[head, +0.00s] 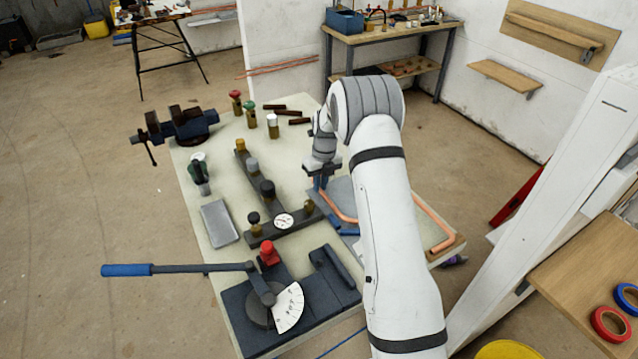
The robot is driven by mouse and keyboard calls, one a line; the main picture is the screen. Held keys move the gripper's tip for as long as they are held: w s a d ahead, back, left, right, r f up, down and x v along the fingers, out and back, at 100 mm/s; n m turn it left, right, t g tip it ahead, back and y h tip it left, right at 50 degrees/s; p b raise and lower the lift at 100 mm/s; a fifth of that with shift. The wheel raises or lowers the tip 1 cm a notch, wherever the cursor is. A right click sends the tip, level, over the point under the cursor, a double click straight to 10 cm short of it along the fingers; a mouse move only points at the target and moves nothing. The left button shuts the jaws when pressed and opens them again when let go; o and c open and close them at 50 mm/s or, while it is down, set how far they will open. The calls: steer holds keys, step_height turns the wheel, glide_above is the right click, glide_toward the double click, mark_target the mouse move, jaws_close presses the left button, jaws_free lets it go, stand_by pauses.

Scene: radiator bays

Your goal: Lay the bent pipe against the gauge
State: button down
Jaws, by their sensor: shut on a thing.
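The bent copper pipe (340,212) shows right of the table's middle, low over or on a flat grey plate (345,190); I cannot tell whether it touches the plate. My arm hides its middle, and copper also shows right of the arm, above a wooden edge.
A pipe bender (268,305) with a blue-handled lever (126,270) fills the table's near end. A dark valve bar (262,185), a grey tray (219,222) and a blue vise (182,125) stand left. Red- and green-capped fittings stand at the back. Bare tabletop shows between them.

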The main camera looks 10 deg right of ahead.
steer(key=shift+f+b, duration=0.5)
stand_by(0.5)
steer(key=c, duration=1.4)
jaws_free()
steer(key=shift+o, duration=0.2)
